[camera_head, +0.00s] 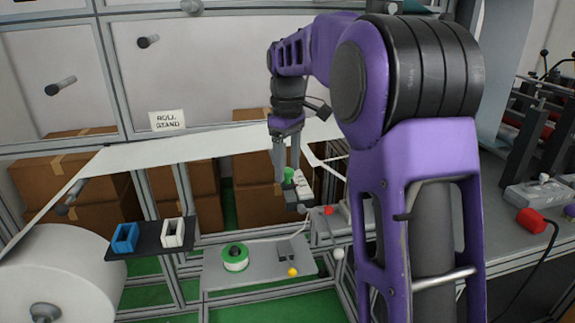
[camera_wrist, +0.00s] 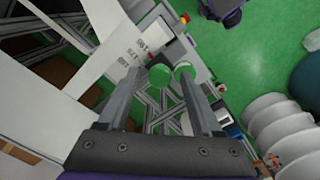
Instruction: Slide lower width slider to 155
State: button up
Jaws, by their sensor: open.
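The slider's green knob (camera_head: 289,174) sits by a white scale plate (camera_head: 302,184) in the middle of the head view. My gripper (camera_head: 286,176) points down with its fingertips at the knob. In the wrist view, my gripper (camera_wrist: 161,76) is open, with a green round knob (camera_wrist: 160,77) showing between the fingers. I cannot tell whether either finger touches it. A second green round thing (camera_wrist: 184,71) shows beside the right fingertip. White plates with printed marks (camera_wrist: 135,45) lie above the fingers, but the marks are too small to read surely.
A white web (camera_head: 210,147) runs from the large roll (camera_head: 60,275) past my gripper. A dark tray (camera_head: 150,242) holds a blue and a white block. A green tape roll (camera_head: 235,257) sits on a grey shelf below. A red knob (camera_head: 328,210) is close to the right.

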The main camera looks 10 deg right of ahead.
grip_shut()
dwell(1.3)
